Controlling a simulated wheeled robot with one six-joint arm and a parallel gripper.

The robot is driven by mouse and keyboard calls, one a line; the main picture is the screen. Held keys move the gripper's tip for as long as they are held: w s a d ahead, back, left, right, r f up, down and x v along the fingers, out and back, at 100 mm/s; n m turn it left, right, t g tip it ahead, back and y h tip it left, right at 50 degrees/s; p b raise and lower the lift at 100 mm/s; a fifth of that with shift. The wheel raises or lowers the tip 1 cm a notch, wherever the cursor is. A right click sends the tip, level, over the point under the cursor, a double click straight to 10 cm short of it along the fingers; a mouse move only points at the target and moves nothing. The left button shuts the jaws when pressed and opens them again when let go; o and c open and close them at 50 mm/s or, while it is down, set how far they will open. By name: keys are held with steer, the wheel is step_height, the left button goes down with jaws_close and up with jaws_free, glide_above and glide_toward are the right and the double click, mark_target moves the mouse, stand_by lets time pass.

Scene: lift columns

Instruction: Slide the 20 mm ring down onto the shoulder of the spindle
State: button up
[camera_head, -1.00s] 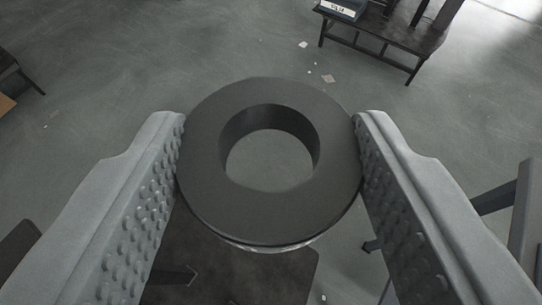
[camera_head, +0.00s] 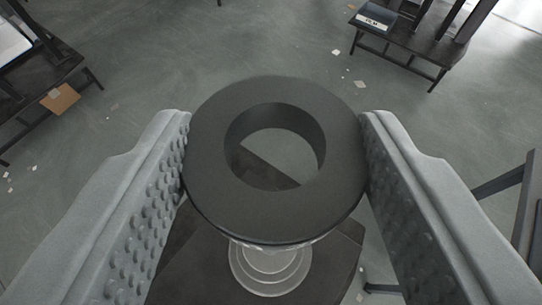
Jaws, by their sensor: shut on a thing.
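My gripper (camera_head: 276,122) is shut on a thick dark grey ring (camera_head: 272,212), with one studded finger on its left side and one on its right. The ring's round hole faces the camera. Through the hole I see grey floor and a dark edge, with no shaft inside. A clear, stepped round piece (camera_head: 268,272) shows below the ring's near rim, above or on a dark surface. Its upper part is hidden by the ring. I cannot tell whether it is the spindle or whether it touches the ring.
A dark tabletop (camera_head: 190,268) lies under the ring. A dark bench (camera_head: 410,42) with a labelled box (camera_head: 374,20) stands at the upper right. Another bench (camera_head: 50,80) stands at the left, with a brown piece (camera_head: 60,98) by it. Grey floor lies between.

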steer(key=shift+a+f, duration=0.15)
steer(key=shift+a, duration=0.05)
steer(key=shift+f, duration=2.7)
steer(key=shift+s, duration=0.1)
